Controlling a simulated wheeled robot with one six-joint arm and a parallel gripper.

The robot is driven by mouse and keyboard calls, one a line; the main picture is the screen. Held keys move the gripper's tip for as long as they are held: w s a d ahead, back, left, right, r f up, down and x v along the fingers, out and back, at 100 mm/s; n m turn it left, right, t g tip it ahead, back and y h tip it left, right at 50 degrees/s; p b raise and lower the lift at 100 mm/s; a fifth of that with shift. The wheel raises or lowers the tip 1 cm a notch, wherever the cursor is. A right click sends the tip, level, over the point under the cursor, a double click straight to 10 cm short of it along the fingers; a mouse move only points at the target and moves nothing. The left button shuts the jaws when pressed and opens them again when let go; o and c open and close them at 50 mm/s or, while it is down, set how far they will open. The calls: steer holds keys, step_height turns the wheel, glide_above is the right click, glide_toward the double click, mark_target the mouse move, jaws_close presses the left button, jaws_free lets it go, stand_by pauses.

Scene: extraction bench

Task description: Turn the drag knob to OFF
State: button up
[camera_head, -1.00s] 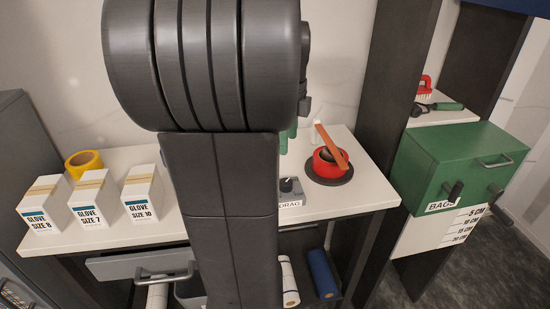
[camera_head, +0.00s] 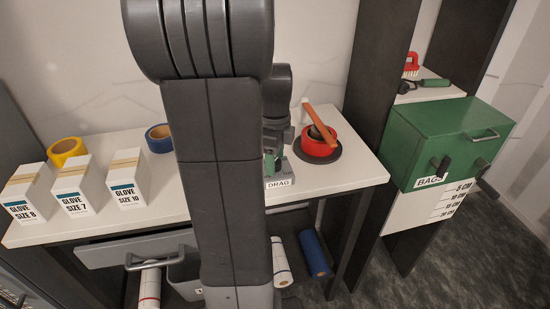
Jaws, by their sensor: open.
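The drag knob's grey box, labelled DRAG (camera_head: 279,183), stands near the front edge of the white bench, right of my arm. My gripper (camera_head: 273,163) points down at the box, its green fingertips at the box's top. The wrist and fingers hide the knob, so I cannot tell its setting or whether the fingers touch it. The gripper is open, as far as the small visible part shows.
Right of the box, a red bowl (camera_head: 316,148) with a wooden-handled tool (camera_head: 319,120) sits on a dark disc. A half-open drawer (camera_head: 112,256) juts below the bench. A green bags box (camera_head: 450,140) is at right.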

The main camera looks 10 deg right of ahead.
steer(key=shift+f, duration=0.1)
steer(key=c, duration=1)
